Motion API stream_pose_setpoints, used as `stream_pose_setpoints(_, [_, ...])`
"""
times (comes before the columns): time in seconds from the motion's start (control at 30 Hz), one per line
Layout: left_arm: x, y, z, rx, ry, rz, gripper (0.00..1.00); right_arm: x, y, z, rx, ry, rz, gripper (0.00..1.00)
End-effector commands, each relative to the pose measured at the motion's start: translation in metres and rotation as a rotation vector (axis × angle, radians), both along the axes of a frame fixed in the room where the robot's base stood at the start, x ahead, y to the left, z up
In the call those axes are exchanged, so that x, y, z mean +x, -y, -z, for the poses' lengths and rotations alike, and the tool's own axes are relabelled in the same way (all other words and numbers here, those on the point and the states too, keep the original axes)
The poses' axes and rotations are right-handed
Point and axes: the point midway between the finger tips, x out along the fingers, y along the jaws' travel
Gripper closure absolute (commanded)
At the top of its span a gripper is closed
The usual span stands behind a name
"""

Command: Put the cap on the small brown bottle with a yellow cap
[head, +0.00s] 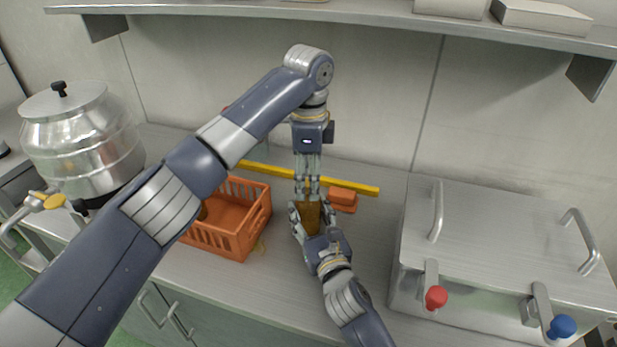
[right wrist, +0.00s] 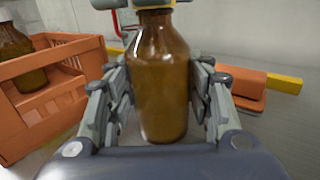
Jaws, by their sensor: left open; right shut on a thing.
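The small brown bottle (head: 311,216) stands upright between the fingers of my right gripper (head: 312,222), which is shut on its body. In the right wrist view the brown glass (right wrist: 160,80) shows clearly between the right fingers. A yellowish piece (right wrist: 152,4), seemingly the cap, shows at the bottle's mouth, cut off by the top edge of that view. My left gripper (head: 307,188) points down directly over the bottle, open, with its fingertips around the top. In the head view these fingers hide the cap, so I cannot tell how it is seated.
An orange crate (head: 247,242) stands left of the bottle, with another brown bottle (right wrist: 14,52) in it. Orange blocks (head: 342,198) and a yellow bar (head: 358,187) lie behind. A steel box with handles (head: 500,240) stands right, a metal pot (head: 80,140) far left. A shelf (head: 350,17) overhangs.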

Motion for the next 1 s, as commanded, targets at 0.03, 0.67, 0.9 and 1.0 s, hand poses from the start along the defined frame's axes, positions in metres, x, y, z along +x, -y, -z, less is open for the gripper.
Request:
stream_pose_setpoints(0.03, [0.0,0.0,-0.002,0.0,0.0,0.0,0.52,0.0,0.0,0.001,0.0,-0.001,0.0,1.0])
stream_pose_setpoints(0.67, [0.0,0.0,-0.108,0.002,0.001,0.001,0.52,0.0,0.0,0.001,0.0,-0.001,0.0,1.0])
stream_pose_setpoints(0.9, [0.0,0.0,-0.12,0.0,-0.001,0.0,0.52,0.0,0.0,0.001,0.0,-0.001,0.0,1.0])
stream_pose_setpoints(1.0, [0.0,0.0,-0.12,0.0,-0.001,0.0,0.52,0.0,0.0,0.001,0.0,-0.001,0.0,1.0])
